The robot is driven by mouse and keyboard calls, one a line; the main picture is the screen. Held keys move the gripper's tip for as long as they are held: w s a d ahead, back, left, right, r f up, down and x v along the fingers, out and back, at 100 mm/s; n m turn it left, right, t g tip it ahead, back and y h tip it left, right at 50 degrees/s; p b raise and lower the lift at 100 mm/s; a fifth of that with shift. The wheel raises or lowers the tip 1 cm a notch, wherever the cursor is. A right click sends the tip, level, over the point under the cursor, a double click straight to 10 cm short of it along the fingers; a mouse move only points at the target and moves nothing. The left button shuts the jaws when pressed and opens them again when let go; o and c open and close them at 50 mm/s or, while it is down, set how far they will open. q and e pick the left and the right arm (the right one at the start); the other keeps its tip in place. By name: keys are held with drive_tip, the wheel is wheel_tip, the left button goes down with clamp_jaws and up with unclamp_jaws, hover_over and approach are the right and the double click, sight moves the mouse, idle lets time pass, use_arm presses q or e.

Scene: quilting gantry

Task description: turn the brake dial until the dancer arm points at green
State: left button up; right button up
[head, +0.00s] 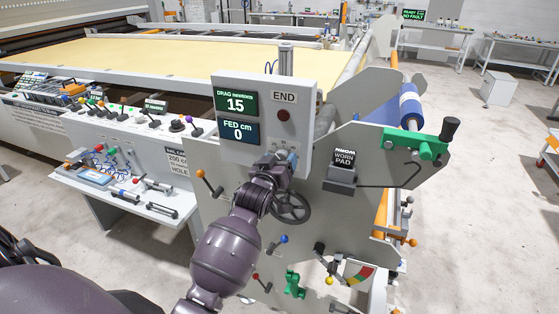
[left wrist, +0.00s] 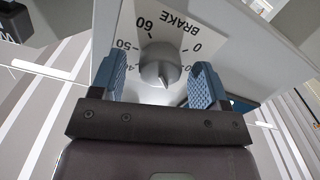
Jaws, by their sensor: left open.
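The brake dial (left wrist: 160,65) is a round grey knob on a white BRAKE scale plate (left wrist: 172,28) in the left wrist view. Its ridge points toward the bottom of that picture; the nearby numerals are partly hidden. My left gripper (left wrist: 161,84) is open, with one blue finger on each side of the knob and gaps visible. In the head view my left gripper (head: 287,160) is at the panel's lower edge and hides the dial. A red, yellow and green sector (head: 359,276) sits low on the machine's side. I cannot tell which colour the dancer arm points at.
The panel (head: 304,94) shows drag 15 newtons (head: 236,103) and fed 0 cm (head: 238,132), with a dark red END button (head: 283,115). A black handwheel (head: 291,207) is just below my gripper. A green bracket with a crank (head: 415,144) projects at right.

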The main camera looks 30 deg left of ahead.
use_arm(q)
drive_tip(key=c, duration=0.9)
drive_tip(key=shift+c, duration=0.2)
drive_tip(key=shift+m, duration=3.4)
drive_tip(key=shift+f, duration=0.1)
drive_tip(key=o, duration=0.9)
drive_tip(key=shift+o, duration=0.2)
